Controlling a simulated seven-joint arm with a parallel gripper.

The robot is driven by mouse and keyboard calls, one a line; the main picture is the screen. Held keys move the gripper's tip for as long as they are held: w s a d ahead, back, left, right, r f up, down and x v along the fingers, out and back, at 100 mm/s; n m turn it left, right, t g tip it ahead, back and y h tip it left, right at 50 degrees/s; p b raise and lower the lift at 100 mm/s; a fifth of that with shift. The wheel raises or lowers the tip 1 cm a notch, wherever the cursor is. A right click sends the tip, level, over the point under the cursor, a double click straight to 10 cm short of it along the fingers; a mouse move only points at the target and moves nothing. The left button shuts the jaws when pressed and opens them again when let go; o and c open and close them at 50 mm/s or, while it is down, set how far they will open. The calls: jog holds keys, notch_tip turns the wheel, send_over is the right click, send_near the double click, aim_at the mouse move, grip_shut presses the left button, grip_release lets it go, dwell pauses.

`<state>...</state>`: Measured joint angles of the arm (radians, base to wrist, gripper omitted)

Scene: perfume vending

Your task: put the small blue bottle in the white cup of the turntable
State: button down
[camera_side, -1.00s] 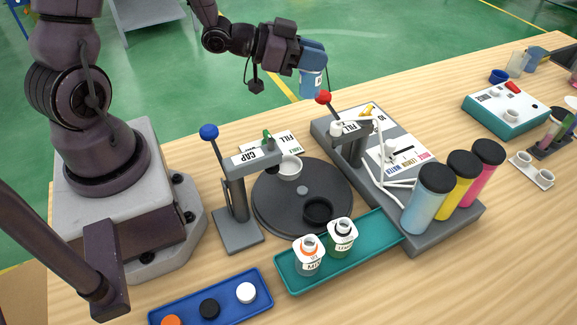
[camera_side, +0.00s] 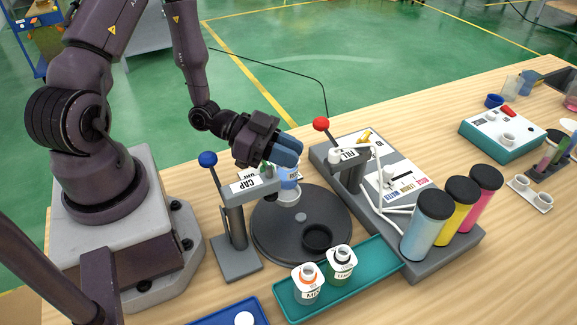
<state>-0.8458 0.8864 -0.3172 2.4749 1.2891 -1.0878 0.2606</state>
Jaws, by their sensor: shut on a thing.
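My gripper (camera_side: 286,158) has blue fingers and is shut on the small blue bottle (camera_side: 289,174). The bottle is upright, with a pale label, and its top is hidden by the fingers. The bottle is at the white cup (camera_side: 287,197), at the back of the dark round turntable (camera_side: 268,228). Its lower end is over or in the cup; I cannot tell how deep it sits. A black cup (camera_side: 317,238) is at the turntable's front and looks empty.
The CAP press (camera_side: 235,205) stands just left of the white cup. The FILL station (camera_side: 350,165) with its red-knobbed lever is to the right. A teal tray (camera_side: 375,254) with two labelled bottles (camera_side: 307,284) lies in front. A blue tray (camera_side: 215,318) is front left.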

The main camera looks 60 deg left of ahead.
jog(key=shift+f, duration=1.85)
jog(key=c, duration=1)
grip_release()
jog(key=shift+f, duration=0.1)
